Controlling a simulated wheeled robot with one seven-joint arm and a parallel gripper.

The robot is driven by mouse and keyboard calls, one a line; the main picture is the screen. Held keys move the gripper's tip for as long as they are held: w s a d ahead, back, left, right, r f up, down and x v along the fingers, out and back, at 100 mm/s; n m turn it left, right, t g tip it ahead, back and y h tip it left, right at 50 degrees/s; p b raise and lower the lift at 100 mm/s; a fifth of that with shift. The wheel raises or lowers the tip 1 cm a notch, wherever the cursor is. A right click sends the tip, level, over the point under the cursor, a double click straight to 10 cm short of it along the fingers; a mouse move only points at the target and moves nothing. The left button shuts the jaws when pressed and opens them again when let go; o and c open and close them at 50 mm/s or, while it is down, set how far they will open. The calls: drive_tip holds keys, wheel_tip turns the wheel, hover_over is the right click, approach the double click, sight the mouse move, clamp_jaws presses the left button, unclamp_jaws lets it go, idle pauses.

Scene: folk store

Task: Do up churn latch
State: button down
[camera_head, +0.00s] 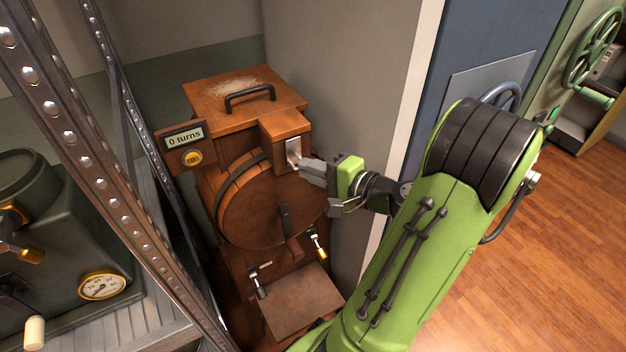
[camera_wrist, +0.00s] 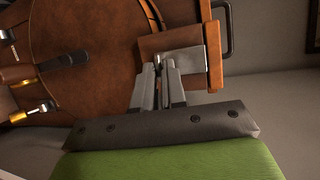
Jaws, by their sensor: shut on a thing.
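The wooden churn (camera_head: 262,205) stands against the wall, with a round drum front and a box top. A metal latch plate (camera_head: 293,151) sits on the block at the upper right of its front, and it also shows in the wrist view (camera_wrist: 192,65). My gripper (camera_head: 301,163) reaches in from the right and is shut on the latch at this plate. In the wrist view my gripper (camera_wrist: 160,72) has its two grey fingers close together at the plate's edge. The fingers hide most of the gripped part, so the latch's exact position is unclear.
A lid handle (camera_head: 249,94) is on the churn's top. A sign reading "0 turns" (camera_head: 184,136) with a yellow button is at its left. Taps (camera_head: 317,245) and a small shelf (camera_head: 302,301) are below. A riveted metal post (camera_head: 112,180) stands left; open floor (camera_head: 545,240) lies right.

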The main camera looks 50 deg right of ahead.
drive_tip(key=shift+f, duration=0.2)
idle(0.3)
drive_tip(key=c, duration=1.2)
unclamp_jaws()
drive_tip(key=shift+r, duration=0.1)
drive_tip(key=p+v, duration=0.4)
drive_tip(key=v, duration=1.1)
drive_tip(key=shift+s+d+p, duration=0.1)
drive_tip(key=shift+s+p, duration=0.25)
drive_tip(key=shift+p, duration=0.05)
